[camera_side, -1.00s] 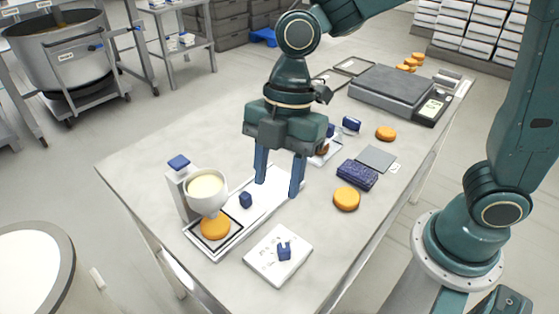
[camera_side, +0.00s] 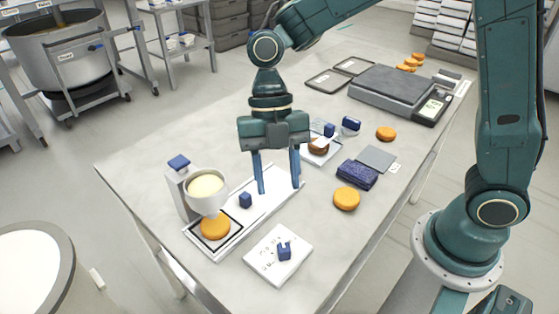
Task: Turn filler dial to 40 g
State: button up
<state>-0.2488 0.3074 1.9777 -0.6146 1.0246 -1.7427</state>
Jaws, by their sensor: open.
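The filler dial is a blue knob (camera_side: 284,250) on a white square plate (camera_side: 262,262) with small dark marks, near the table's front edge. The marks are too small to read, so I cannot tell its setting. The filler (camera_side: 207,188) stands to its upper left, a white funnel holding pale cream, with an orange round (camera_side: 215,227) beneath it. My gripper (camera_side: 279,190) points down with its two blue fingers apart and nothing between them. It is over the right part of the filler's white base strip, beyond the dial and apart from it.
An orange round (camera_side: 346,199), a dark blue sponge-like block (camera_side: 357,174) and a grey scale (camera_side: 392,91) are to the right. The table around the dial plate is clear.

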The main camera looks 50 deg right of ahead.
aim_at(284, 246)
jog(key=x, duration=1.3)
jog(key=shift+s+a+f, duration=0.1)
jog(key=shift+a+f, duration=0.05)
jog(key=shift+f, duration=0.1)
jog(key=shift+c, duration=0.2)
grip_shut()
